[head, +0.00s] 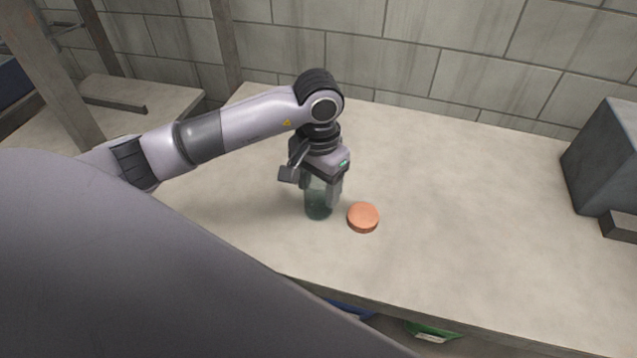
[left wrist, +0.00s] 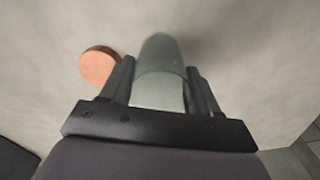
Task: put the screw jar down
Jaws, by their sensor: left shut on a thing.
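The screw jar (head: 318,206) is a greenish glass cylinder, upright at the middle of the worktop. My left gripper (head: 320,192) points down and is shut on it from above. In the left wrist view the jar (left wrist: 162,75) sits between the two fingers of the gripper (left wrist: 162,88). The fingers hide part of its sides. I cannot tell for sure whether its base touches the worktop. My right gripper is not in view.
An orange round disc (head: 363,217), like a lid, lies on the worktop (head: 450,200) just right of the jar. A grey box (head: 606,160) stands at the far right. The worktop between disc and box is clear. Its front edge runs below the jar.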

